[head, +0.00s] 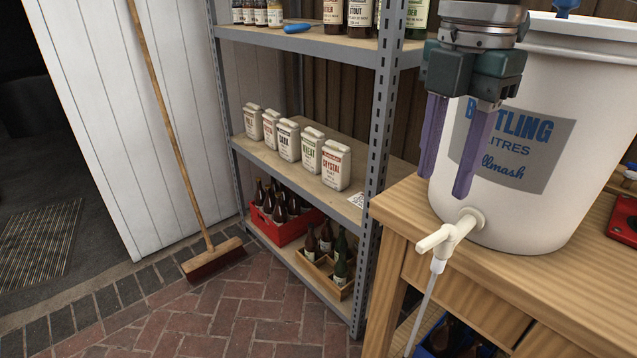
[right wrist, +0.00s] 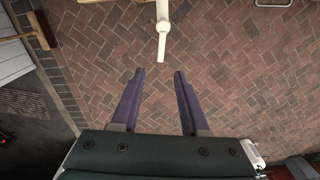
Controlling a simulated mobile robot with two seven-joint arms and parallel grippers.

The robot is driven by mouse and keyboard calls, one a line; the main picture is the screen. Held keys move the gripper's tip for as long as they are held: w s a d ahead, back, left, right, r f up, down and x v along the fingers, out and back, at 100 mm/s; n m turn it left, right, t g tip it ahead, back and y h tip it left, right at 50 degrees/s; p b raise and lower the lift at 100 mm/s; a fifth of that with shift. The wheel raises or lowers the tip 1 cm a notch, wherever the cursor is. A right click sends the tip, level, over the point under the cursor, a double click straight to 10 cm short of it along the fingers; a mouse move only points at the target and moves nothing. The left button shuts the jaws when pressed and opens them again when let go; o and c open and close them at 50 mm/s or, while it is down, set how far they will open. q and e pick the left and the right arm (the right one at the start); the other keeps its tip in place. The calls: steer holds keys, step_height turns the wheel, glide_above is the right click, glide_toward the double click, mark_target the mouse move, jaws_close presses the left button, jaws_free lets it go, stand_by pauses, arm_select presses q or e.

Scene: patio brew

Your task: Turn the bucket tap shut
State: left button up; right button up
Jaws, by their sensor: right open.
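The white bucket (head: 585,110) stands on the wooden bench, with a grey label with blue lettering. Its cream tap (head: 462,228) sticks out low on its side over the bench's edge, with a handle pointing left and a spout below. A thin pale line, tube or liquid, hangs from the spout; I cannot tell which. My right gripper (head: 443,186) is open and empty, its purple fingers pointing down above the tap and in front of the bucket. In the right wrist view the tap (right wrist: 162,28) lies just beyond the gap between the open fingertips (right wrist: 159,73), apart from them. My left gripper is not in view.
The wooden bench (head: 540,280) fills the right side. A grey metal shelf (head: 300,45) with bottles and white tubs stands left of it. A broom (head: 170,120) leans against the white door (head: 95,90). The brick floor (head: 240,310) is clear in front.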

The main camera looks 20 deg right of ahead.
mark_target(429, 240)
step_height(429, 240, down, 9)
steer(key=shift+d+f+b, duration=0.1)
steer(key=shift+d+b, duration=0.05)
steer(key=shift+b, duration=0.25)
jaws_close()
stand_by(0.5)
